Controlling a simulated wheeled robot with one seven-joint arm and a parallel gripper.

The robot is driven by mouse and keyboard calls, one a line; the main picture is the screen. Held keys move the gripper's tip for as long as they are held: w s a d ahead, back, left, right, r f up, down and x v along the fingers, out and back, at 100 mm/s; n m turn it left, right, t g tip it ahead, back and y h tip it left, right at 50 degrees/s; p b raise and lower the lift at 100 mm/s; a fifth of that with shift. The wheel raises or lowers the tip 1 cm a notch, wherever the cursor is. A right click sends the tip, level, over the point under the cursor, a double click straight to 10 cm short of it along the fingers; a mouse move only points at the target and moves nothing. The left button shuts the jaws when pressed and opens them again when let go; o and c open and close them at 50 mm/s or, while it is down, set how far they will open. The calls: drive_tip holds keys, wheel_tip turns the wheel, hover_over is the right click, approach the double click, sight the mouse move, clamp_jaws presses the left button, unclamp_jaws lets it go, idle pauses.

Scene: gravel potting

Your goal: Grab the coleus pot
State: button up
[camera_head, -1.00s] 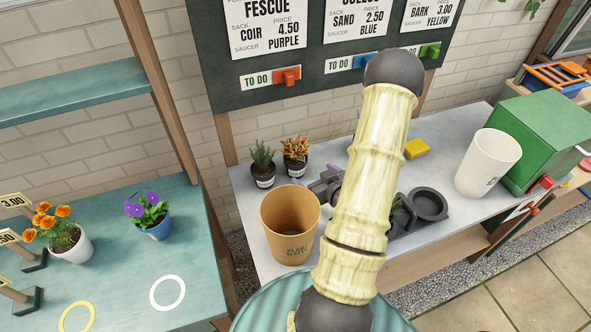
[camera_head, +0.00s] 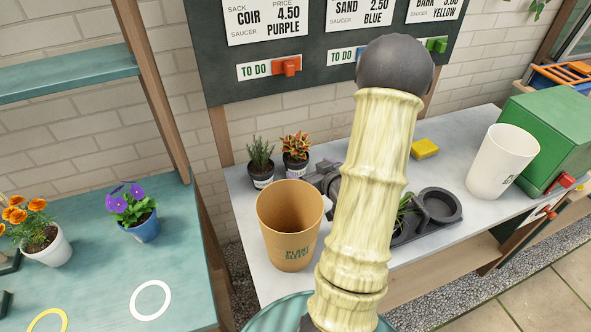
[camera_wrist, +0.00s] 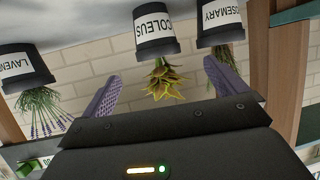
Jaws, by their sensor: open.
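The coleus pot (camera_head: 297,164) is a small dark pot with a white label and red-and-yellow leaves. It stands at the back of the potting bench. In the wrist view, which looks upside down, the coleus pot (camera_wrist: 155,37) shows its COLEUS label straight ahead between the two fingers. My gripper (camera_wrist: 165,85) is open and empty, with purple fingers apart and the pot beyond their tips. In the head view my arm hides most of the gripper; a dark part of it (camera_head: 328,178) shows just right of and in front of the coleus pot.
The rosemary pot (camera_head: 261,170) stands close on the coleus's left; the lavender pot (camera_wrist: 22,66) is on its other side. A brown cup (camera_head: 290,255) stands in front.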

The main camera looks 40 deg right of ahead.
sight(299, 159)
drive_tip(key=shift+w+f+b, duration=0.1)
drive_tip(key=shift+f+b, duration=0.1)
drive_tip(key=shift+b, duration=0.1)
drive_tip(key=p+x, duration=0.1)
drive_tip(key=x, duration=0.3)
drive_tip(key=shift+w+r, duration=0.1)
drive_tip(key=shift+w, duration=0.3)
drive_tip(key=shift+d+p+x, duration=0.15)
drive_tip(key=shift+p+x, duration=0.05)
drive_tip(key=shift+x, duration=1.15)
drive_tip(key=shift+d+p+x, duration=0.1)
drive_tip(key=shift+p+x, duration=0.05)
drive_tip(key=shift+x, duration=1.15)
drive_tip(key=shift+r, duration=0.1)
drive_tip(key=c, duration=1.3)
drive_tip(key=shift+o, duration=0.2)
